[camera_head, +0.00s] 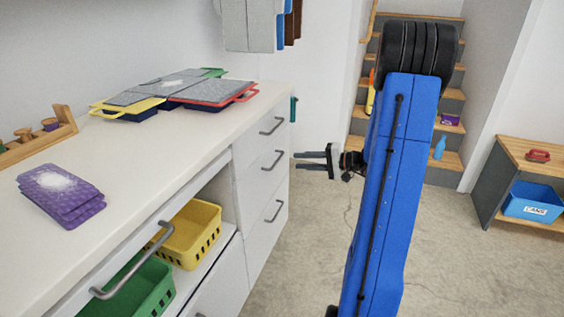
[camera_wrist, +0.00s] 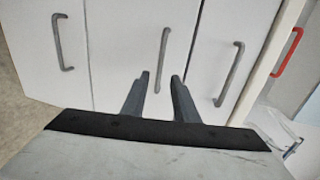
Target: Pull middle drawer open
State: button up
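The middle drawer (camera_head: 261,172) is in the white drawer stack, its front flush with the drawers above and below. Its grey bar handle (camera_head: 272,161) faces my gripper (camera_head: 297,161), which is open and empty a short way right of it in the head view. In the wrist view the picture is turned, so the drawers stand side by side. There the middle handle (camera_wrist: 163,45) lies ahead of my gripper (camera_wrist: 160,77), in line with the gap between the two spread fingers. The fingers do not appear to touch it.
The top drawer handle (camera_head: 270,126) and bottom drawer handle (camera_head: 273,211) are close above and below. The counter (camera_head: 150,150) holds trays and a purple stack (camera_head: 62,200). A yellow basket (camera_head: 190,235) sits on the shelf. Open floor (camera_head: 310,240) lies before the drawers.

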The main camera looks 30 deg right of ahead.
jog(key=x, duration=0.8)
jog(key=shift+w+a, duration=0.2)
jog(key=shift+w, duration=0.05)
grip_shut()
